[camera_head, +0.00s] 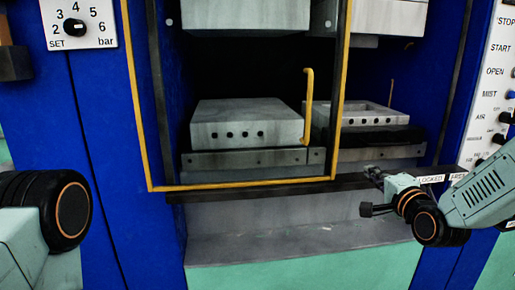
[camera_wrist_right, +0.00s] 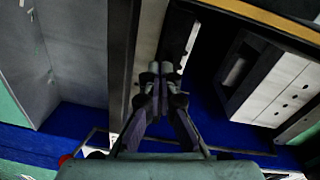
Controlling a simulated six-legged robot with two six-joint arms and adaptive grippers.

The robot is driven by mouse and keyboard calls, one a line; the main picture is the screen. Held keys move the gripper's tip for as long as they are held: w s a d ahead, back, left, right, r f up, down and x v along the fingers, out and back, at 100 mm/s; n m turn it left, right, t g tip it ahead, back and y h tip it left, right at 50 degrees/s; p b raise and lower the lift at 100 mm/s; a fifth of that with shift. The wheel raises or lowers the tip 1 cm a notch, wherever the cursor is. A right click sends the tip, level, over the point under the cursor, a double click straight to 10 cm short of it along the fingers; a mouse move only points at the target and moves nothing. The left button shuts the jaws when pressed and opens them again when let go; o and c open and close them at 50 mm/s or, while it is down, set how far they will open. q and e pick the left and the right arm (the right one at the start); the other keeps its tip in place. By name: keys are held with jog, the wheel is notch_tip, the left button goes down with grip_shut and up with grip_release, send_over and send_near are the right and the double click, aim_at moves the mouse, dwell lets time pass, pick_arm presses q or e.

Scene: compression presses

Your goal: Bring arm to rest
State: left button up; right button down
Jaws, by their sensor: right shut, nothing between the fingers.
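My right gripper (camera_head: 372,173) is shut and empty in the head view. Its fingertips are near the dark rail below the press opening, by a "LOCKED" label (camera_head: 430,179); I cannot tell whether they touch the rail. In the right wrist view the two fingers meet at their tips (camera_wrist_right: 160,70), with nothing between them. My right arm comes in from the right edge. Part of my left arm shows at the left edge of the head view, but its gripper is out of view.
The blue press has a yellow-edged door frame (camera_head: 138,105) with a yellow handle (camera_head: 308,105). Grey mould blocks (camera_head: 245,125) and (camera_head: 372,114) sit inside. A white control panel (camera_head: 497,95) stands close behind my right arm. A pressure dial (camera_head: 75,28) is upper left.

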jog(key=s+a+f+n+g+b, duration=0.1)
jog(key=s+a+f+n+g, duration=0.2)
jog(key=s+f, duration=0.45)
jog(key=s+a+f+n+g+b, duration=0.15)
jog(key=s+f+n+g, duration=0.3)
jog(key=f, duration=0.65)
jog(key=s+a+f+n+g, duration=0.2)
jog(key=s+a+f+n, duration=0.1)
jog(key=s+f, duration=0.5)
jog(key=s+a+f+n+g+b, duration=0.1)
jog(key=s+f+g, duration=0.3)
jog(key=s, duration=0.9)
jog(key=s+f+n+g+h+b, duration=0.1)
jog(key=s+f+n+g+b, duration=0.1)
jog(key=s+f, duration=0.9)
jog(key=shift+s+a+f+n+g, duration=0.3)
jog(key=shift+s+a+n+g, duration=0.15)
jog(key=shift+s+g, duration=0.65)
